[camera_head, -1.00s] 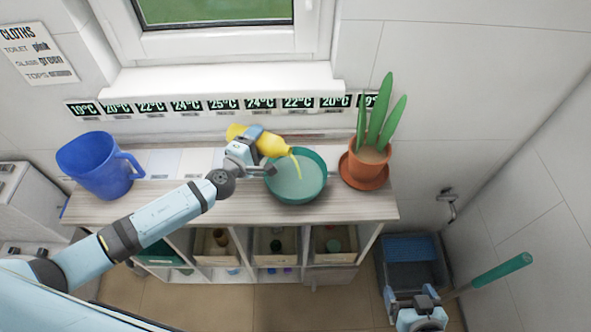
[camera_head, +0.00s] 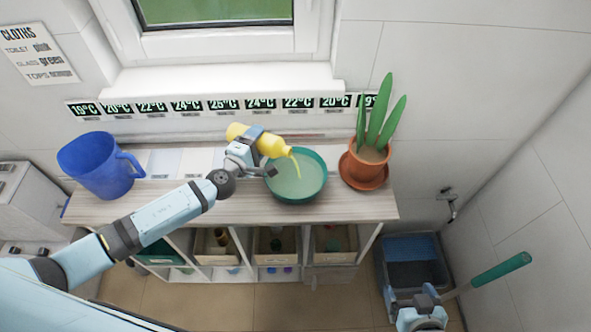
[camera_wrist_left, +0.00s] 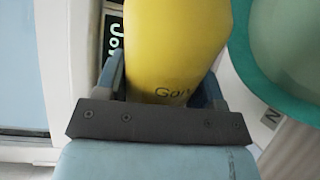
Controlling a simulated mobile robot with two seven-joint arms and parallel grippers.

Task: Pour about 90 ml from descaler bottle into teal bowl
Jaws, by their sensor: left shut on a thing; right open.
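The yellow descaler bottle (camera_head: 271,145) is tilted on its side, its mouth pointing right over the teal bowl (camera_head: 318,188). A thin pale yellow stream runs from the mouth into the bowl, which holds pale greenish liquid. My left gripper (camera_head: 252,145) is shut on the bottle, just left of the bowl. In the left wrist view the bottle (camera_wrist_left: 175,45) fills the space between the fingers, and the bowl's rim (camera_wrist_left: 252,70) is at the right. My right gripper (camera_head: 424,304) is open at the lower right, low and far from the bowl.
A blue jug (camera_head: 95,165) stands at the shelf top's left end. A potted plant (camera_head: 366,165) stands close to the bowl's right. A window sill (camera_head: 220,84) and temperature labels are behind. A blue bucket (camera_head: 412,250) and a green-handled tool (camera_head: 500,270) are at the lower right.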

